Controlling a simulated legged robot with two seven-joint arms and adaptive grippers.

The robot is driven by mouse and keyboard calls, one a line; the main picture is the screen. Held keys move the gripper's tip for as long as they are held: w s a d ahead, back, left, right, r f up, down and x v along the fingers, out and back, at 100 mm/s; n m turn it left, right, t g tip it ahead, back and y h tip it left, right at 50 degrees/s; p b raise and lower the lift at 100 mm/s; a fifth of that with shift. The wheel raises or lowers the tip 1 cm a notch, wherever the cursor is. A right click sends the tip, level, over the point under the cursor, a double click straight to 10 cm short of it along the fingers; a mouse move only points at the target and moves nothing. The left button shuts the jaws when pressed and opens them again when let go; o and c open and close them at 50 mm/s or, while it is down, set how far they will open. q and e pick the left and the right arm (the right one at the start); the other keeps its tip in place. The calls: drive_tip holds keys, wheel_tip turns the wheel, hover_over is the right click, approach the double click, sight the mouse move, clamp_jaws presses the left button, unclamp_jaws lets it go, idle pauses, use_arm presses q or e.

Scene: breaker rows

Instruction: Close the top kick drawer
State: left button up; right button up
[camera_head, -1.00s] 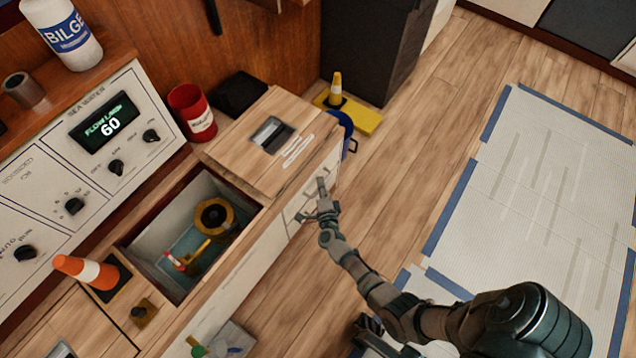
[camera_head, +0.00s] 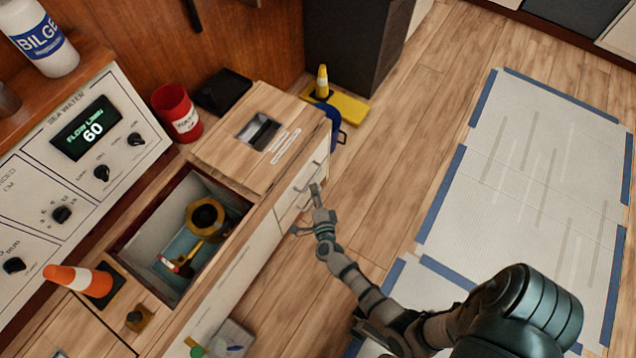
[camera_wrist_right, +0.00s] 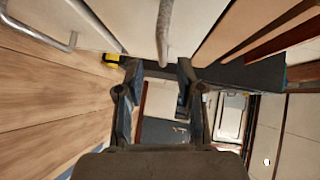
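The white kick drawer fronts (camera_head: 295,190) are on the right end of the wooden counter in the head view, with metal bar handles. My right gripper (camera_head: 316,192) is right at these fronts, beside the upper handle (camera_head: 309,176); I cannot tell whether it touches. In the right wrist view my right gripper (camera_wrist_right: 160,75) has its two fingers apart with nothing between them. A bar handle (camera_wrist_right: 164,30) lies just beyond the fingers, and another handle (camera_wrist_right: 45,35) is at the left. How far the top drawer stands out is unclear. My left gripper is out of view.
An open counter bin (camera_head: 185,235) holds a yellow roll and small items.

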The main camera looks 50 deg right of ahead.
drive_tip(key=shift+v, duration=2.8)
